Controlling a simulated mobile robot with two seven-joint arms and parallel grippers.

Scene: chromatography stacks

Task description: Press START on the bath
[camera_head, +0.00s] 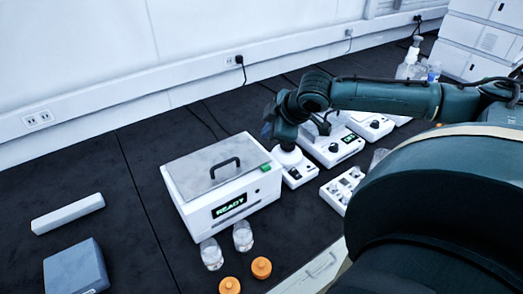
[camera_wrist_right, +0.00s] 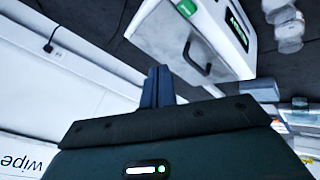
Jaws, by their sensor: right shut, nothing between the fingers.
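The bath (camera_head: 222,186) is a white box with a grey lid and black handle, standing on the dark bench in the head view. Its front display reads READY. A green button (camera_head: 265,167) sits at its right top edge; it also shows in the right wrist view (camera_wrist_right: 187,8). My right gripper (camera_head: 267,132) is behind and above the bath's back right corner, partly hidden by its own wrist. In the right wrist view its fingers (camera_wrist_right: 157,76) are together and empty, apart from the bath (camera_wrist_right: 160,30). My left gripper is not in view.
Small white instruments (camera_head: 331,147) stand right of the bath, under my right arm. Two glass vessels (camera_head: 242,236) and two orange caps (camera_head: 261,268) are in front. A blue-grey box (camera_head: 75,267) and a pale bar (camera_head: 68,214) lie left. The bench between is clear.

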